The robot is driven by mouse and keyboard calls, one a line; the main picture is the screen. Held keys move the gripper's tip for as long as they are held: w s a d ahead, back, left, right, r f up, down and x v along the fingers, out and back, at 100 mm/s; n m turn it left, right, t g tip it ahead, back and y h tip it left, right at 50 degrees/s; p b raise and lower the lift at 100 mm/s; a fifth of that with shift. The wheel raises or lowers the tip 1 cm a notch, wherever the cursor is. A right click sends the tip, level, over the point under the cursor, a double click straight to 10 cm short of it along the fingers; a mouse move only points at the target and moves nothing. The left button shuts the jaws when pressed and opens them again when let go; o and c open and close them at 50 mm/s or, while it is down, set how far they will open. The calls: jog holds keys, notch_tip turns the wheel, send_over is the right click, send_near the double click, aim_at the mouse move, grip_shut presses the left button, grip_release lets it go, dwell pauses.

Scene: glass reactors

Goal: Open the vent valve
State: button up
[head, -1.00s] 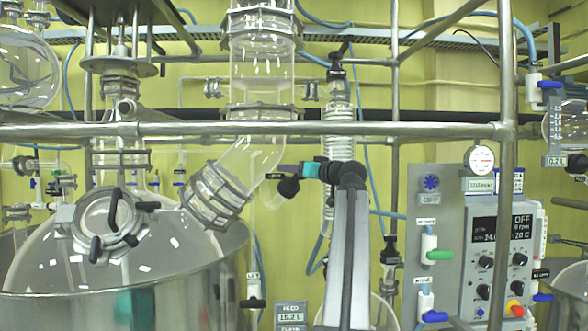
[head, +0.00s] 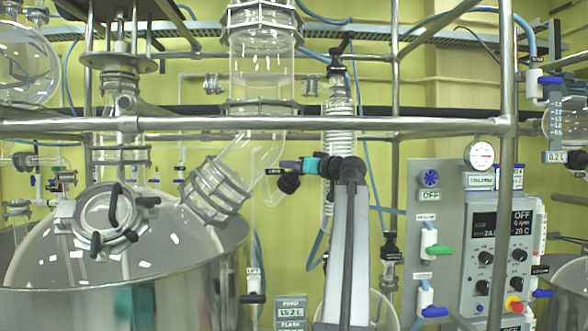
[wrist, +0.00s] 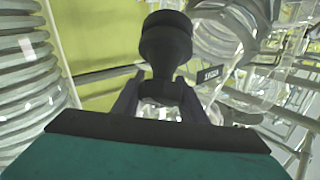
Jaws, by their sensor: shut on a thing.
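A black knob-shaped valve handle (wrist: 166,45) stands between my fingers in the wrist view, with its narrow neck low between the fingertips. A small dark label (wrist: 208,74) sits just right of it, too blurred to read surely. In the head view the same dark handle (head: 289,184) shows below the bent glass pipe, right of its clamped joint. My gripper (head: 290,166), with a teal body, reaches in from the right. In the wrist view my gripper (wrist: 160,97) is shut on the handle's neck. The valve body behind it is mostly hidden.
A ribbed glass coil (wrist: 30,80) is close at left in the wrist view. A steel rail (head: 300,125) crosses in front of the glass pipe (head: 262,80). The control panel (head: 450,185) is at right, beside green- (head: 439,250) and blue-handled (head: 434,311) valves. A large glass-domed vessel (head: 60,255) fills the left.

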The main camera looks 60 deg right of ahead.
jog(key=shift+f+n+t+y+b, duration=0.1)
jog(key=shift+n+t+y+b, duration=0.2)
jog(key=shift+n+y+b, duration=1)
jog(key=shift+a+h+b, duration=0.15)
jog(key=shift+h+b, duration=0.25)
jog(key=shift+b, duration=0.3)
jog(key=shift+a+r+n+y, duration=0.15)
jog(key=shift+n+y, duration=0.5)
jog(key=shift+n, duration=0.1)
jog(key=shift+a+r+n+y, duration=0.1)
jog(key=shift+a+n+y, duration=0.05)
jog(key=shift+n+y, duration=0.55)
jog(key=n+y+p, duration=0.1)
jog(key=n+p, duration=0.1)
jog(key=shift+a+r+n+y, duration=0.1)
jog(key=shift+a+n+y, duration=0.15)
jog(key=shift+n+y, duration=0.1)
jog(key=n+y+p, duration=0.1)
jog(key=p, duration=0.1)
jog(key=n+y+p, duration=0.1)
jog(key=n+p, duration=0.1)
jog(key=p, duration=0.1)
jog(key=shift+a+p, duration=0.3)
jog(key=n+g+y+p, duration=0.1)
jog(key=n+p, duration=0.1)
jog(key=p, duration=0.1)
jog(key=shift+a+y, duration=0.15)
jog(key=shift+y, duration=0.25)
jog(key=shift+f+p, duration=0.2)
jog(key=shift+p, duration=0.35)
